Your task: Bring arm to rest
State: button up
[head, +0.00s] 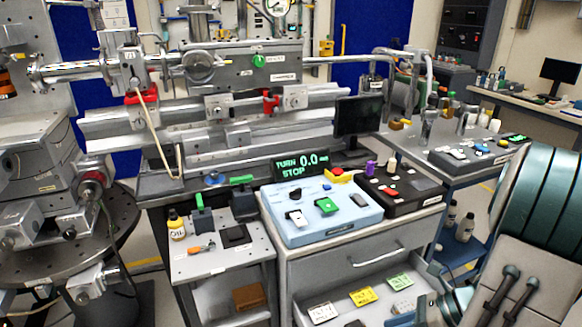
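My arm (535,235) shows as large teal and pale grey links at the right edge and lower right, close to the camera. It covers part of the floor and the right side of the cabinet. Smaller metal parts at the bottom, right of the drawer, seem to belong to it, but they are cut off by the frame. I cannot make out my gripper's fingers or anything held in them.
A small cart (222,262) stands left, another bench (478,158) right.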

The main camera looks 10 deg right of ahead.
jog(key=s+a+r+n+h+p, duration=0.1)
jog(key=a+r+n+h+p, duration=0.4)
jog(key=r+n, duration=0.7)
jog(key=s+a+r+n+h+p, duration=0.1)
jog(key=a+r+n+h+p, duration=0.4)
jog(key=r+n, duration=0.7)
jog(key=a+n+p, duration=0.1)
jog(key=a+n, duration=0.1)
jog(key=n, duration=0.1)
jog(key=shift+r, duration=0.15)
jog(key=shift+a, duration=0.1)
